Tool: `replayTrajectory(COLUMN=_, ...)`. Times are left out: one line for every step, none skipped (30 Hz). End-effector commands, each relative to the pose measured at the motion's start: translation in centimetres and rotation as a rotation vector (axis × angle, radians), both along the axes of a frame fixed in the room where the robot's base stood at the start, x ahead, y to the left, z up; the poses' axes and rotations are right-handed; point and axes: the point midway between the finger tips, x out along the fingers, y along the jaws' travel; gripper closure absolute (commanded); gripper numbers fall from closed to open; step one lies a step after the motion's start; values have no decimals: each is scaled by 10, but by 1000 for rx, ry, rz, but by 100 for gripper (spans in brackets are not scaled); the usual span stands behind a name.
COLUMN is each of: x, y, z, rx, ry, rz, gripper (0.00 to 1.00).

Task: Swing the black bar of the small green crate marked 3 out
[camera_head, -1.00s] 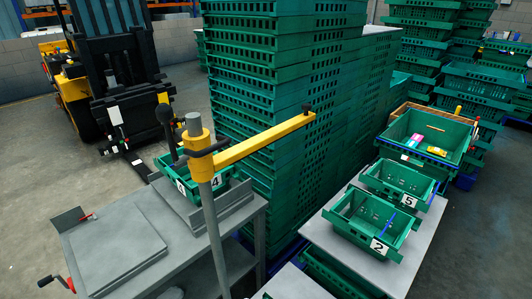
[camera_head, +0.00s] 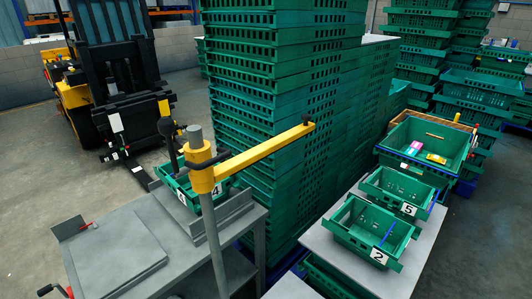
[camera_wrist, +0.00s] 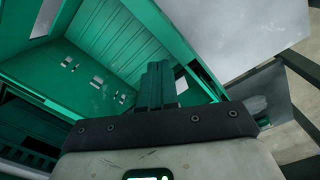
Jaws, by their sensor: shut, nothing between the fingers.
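No readable label 3 shows, so I cannot single out the crate marked 3 or its black bar. In the wrist view a green crate (camera_wrist: 115,35) fills much of the picture close below my gripper (camera_wrist: 158,72). My gripper's dark fingers are together and empty over the crate, near its right wall. In the head view my gripper does not show. Small green crates marked 5 (camera_head: 375,183) and 2 (camera_head: 346,231) stand on the right table.
Tall stacks of green crates (camera_head: 270,100) fill the middle. A larger crate (camera_head: 400,135) holding packages stands at the back right.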

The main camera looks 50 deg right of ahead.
Motion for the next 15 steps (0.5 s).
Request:
replayTrajectory(x=0, y=0, z=-3, rx=0, ry=0, rz=0, gripper=100)
replayTrajectory(x=0, y=0, z=-4, rx=0, ry=0, rz=0, gripper=100)
replayTrajectory(x=0, y=0, z=-6, rx=0, ry=0, rz=0, gripper=100)
replayTrajectory(x=0, y=0, z=-7, rx=0, ry=0, rz=0, gripper=100)
replayTrajectory(x=0, y=0, z=-8, rx=0, ry=0, rz=0, gripper=100)
replayTrajectory(x=0, y=0, z=-9, rx=0, ry=0, rz=0, gripper=100)
replayTrajectory(x=0, y=0, z=-10, rx=0, ry=0, rz=0, gripper=100)
replayTrajectory(x=0, y=0, z=-11, rx=0, ry=0, rz=0, gripper=100)
replayTrajectory(x=0, y=0, z=-13, rx=0, ry=0, rz=0, gripper=100)
replayTrajectory(x=0, y=0, z=-14, rx=0, ry=0, rz=0, gripper=100)
replayTrajectory(x=0, y=0, z=-15, rx=0, ry=0, rz=0, gripper=100)
replayTrajectory(x=0, y=0, z=-17, rx=0, ry=0, rz=0, gripper=100)
replayTrajectory(x=0, y=0, z=-18, rx=0, ry=0, rz=0, gripper=100)
replayTrajectory(x=0, y=0, z=-19, rx=-1, ry=1, rz=0, gripper=100)
replayTrajectory(x=0, y=0, z=-20, rx=-1, ry=1, rz=0, gripper=100)
